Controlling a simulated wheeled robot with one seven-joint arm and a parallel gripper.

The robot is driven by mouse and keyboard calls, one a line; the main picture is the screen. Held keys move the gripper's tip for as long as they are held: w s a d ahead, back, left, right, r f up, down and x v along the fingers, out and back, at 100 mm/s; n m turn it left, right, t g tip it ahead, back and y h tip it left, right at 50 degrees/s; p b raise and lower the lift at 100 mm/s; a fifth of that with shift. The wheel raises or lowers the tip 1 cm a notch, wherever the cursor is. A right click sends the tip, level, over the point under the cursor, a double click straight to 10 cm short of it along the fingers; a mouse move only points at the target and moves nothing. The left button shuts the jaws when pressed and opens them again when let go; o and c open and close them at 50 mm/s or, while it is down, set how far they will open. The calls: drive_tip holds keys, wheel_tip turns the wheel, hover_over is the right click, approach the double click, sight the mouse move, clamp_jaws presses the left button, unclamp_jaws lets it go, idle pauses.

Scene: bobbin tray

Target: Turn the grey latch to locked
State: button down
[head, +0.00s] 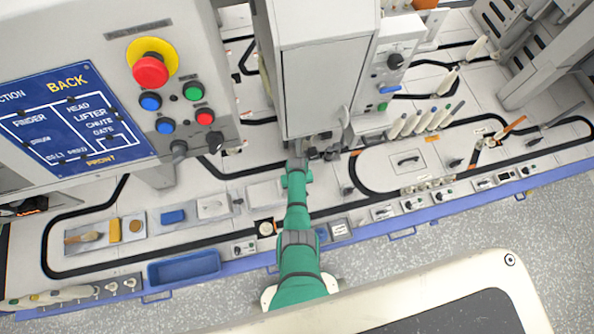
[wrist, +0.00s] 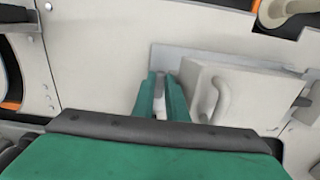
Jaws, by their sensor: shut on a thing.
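My gripper (wrist: 161,84) shows in the wrist view with its green fingers close together around a narrow light-grey piece, which I take to be the grey latch (wrist: 159,92). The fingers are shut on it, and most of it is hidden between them. I cannot tell which position the latch is turned to. In the head view my gripper (head: 318,150) is at the lower front edge of the tall grey cabinet (head: 325,85). The latch cannot be made out there.
A box with a curved handle (wrist: 221,97) stands close to the right of my fingers in the wrist view. A control panel with a red stop button (head: 151,71) is at upper left. A blue tray (head: 184,268) lies along the bench's front edge.

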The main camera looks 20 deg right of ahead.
drive_tip(key=m, duration=0.5)
drive_tip(key=shift+a, duration=0.25)
drive_tip(key=m, duration=0.4)
drive_tip(key=shift+w+a, duration=0.15)
drive_tip(key=m, duration=0.4)
drive_tip(key=shift+w+a+m, duration=0.1)
drive_tip(key=shift+w+m, duration=0.1)
drive_tip(key=shift+m, duration=0.2)
drive_tip(key=shift+w+m, duration=0.2)
drive_tip(key=shift+m, duration=1.7)
drive_tip(key=c, duration=1.8)
unclamp_jaws()
drive_tip(key=shift+o, duration=0.2)
